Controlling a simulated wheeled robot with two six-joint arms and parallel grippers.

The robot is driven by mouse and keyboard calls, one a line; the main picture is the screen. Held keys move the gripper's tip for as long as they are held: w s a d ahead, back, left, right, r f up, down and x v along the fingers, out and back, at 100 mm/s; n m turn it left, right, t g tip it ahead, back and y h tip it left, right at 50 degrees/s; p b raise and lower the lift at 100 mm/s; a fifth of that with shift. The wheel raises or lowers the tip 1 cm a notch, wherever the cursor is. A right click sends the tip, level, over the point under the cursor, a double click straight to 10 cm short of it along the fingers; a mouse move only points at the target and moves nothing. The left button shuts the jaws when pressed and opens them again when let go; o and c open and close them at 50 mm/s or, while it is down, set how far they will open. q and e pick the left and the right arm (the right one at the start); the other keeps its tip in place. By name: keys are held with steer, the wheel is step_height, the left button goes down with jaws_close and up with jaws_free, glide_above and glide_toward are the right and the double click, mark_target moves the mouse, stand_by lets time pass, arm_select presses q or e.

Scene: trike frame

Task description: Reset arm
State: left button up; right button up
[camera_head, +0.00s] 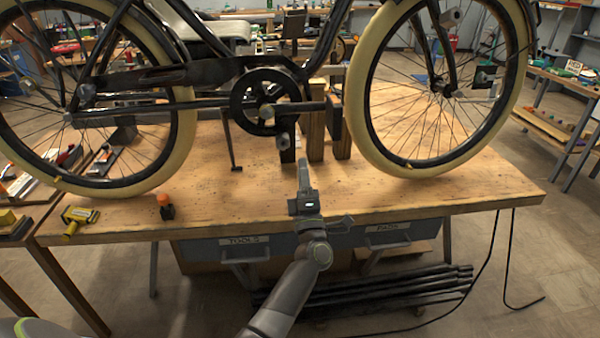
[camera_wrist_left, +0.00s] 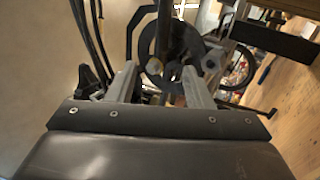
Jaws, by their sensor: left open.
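A black bicycle or trike frame (camera_head: 185,72) with cream-tyred wheels (camera_head: 183,140) stands over a wooden workbench (camera_head: 400,200). Its chainring and crank (camera_head: 267,102) are in the middle. My left gripper (camera_head: 304,168) reaches up from the bottom, over the front edge of the bench and below the crank. In the left wrist view its two fingers (camera_wrist_left: 160,78) are apart, with nothing seen between them. The chainring (camera_wrist_left: 190,55) shows beyond the fingers in that view. My right gripper is in neither view.
A yellow tool (camera_head: 80,216) and a small orange-topped item (camera_head: 165,206) lie near the bench's left front. Wooden support blocks (camera_head: 317,132) stand under the frame. Drawers (camera_head: 245,249) sit below the bench edge, with black tubes (camera_head: 370,290) under them. The right front of the bench is clear.

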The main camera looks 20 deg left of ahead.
arm_select(q)
step_height(320, 180, down, 18)
steer(key=s+m+h, duration=0.1)
steer(key=m+h, duration=0.7)
steer(key=m, duration=0.2)
steer(key=s+f+m+g+h, duration=0.2)
steer(key=s+f+m+g, duration=0.3)
steer(key=f, duration=0.6)
steer(key=s+f+m+g+h, duration=0.2)
steer(key=s+f, duration=0.5)
steer(key=f, duration=0.5)
steer(key=s+a+f+m+g, duration=0.1)
steer(key=s+f+g, duration=0.3)
steer(key=s, duration=1)
steer(key=s+a+f+m+g+p, duration=0.1)
steer(key=s+f+m+g, duration=0.3)
steer(key=s+f, duration=0.5)
steer(key=s+a+f+m+g, duration=0.1)
steer(key=s+f+g, duration=0.3)
steer(key=s, duration=1.7)
step_height(320, 180, down, 4)
steer(key=shift+a+r+m+g+h, duration=0.2)
steer(key=shift+a+m+g+h, duration=0.15)
steer(key=shift+m, duration=0.45)
steer(key=shift+c, duration=1.1)
